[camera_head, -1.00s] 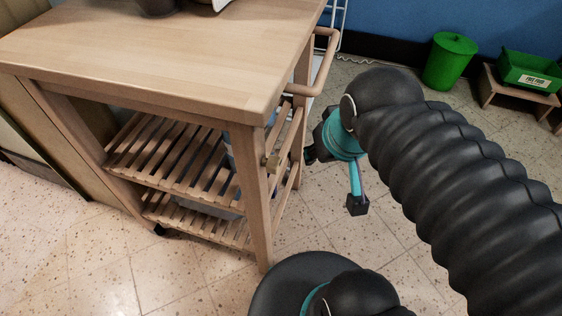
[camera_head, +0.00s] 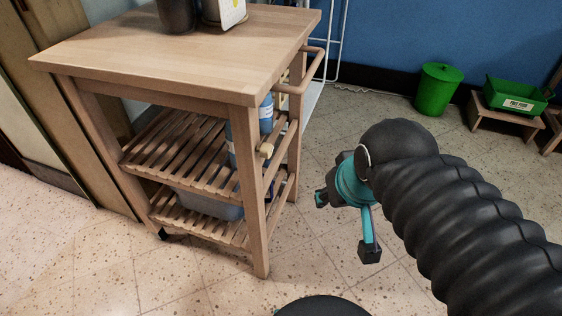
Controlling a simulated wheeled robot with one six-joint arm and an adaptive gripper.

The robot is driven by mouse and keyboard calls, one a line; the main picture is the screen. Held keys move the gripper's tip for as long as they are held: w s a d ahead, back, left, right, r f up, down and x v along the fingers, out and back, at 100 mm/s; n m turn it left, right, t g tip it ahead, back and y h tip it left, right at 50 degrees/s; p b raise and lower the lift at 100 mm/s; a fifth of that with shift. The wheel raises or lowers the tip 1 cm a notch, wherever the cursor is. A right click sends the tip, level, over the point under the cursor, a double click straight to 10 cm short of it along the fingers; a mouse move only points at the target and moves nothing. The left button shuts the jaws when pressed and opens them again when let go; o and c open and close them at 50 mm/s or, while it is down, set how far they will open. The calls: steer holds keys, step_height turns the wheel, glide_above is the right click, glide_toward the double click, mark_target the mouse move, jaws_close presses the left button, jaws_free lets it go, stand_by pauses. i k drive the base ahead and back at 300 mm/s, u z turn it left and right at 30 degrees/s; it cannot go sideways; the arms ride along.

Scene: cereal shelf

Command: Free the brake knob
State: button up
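A wooden cart (camera_head: 185,62) stands left of centre, with a flat top, slatted shelves and a rail handle at its right end. The brake knob, a small pale round knob (camera_head: 265,150), sticks out from the cart's near right leg. My gripper (camera_head: 321,198) is to the right of the knob and lower in the picture, apart from it and from the cart.
Blue bottles (camera_head: 266,114) and a pale bin (camera_head: 212,203) sit on the cart's shelves. A green bin (camera_head: 437,89) and a green crate (camera_head: 514,95) on a low stool are at the back right. Floor in front is clear.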

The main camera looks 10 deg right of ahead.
mark_target(265, 151)
steer(key=z, duration=1.1)
steer(key=k, duration=1.15)
steer(key=u, duration=1.3)
steer(key=i, duration=0.5)
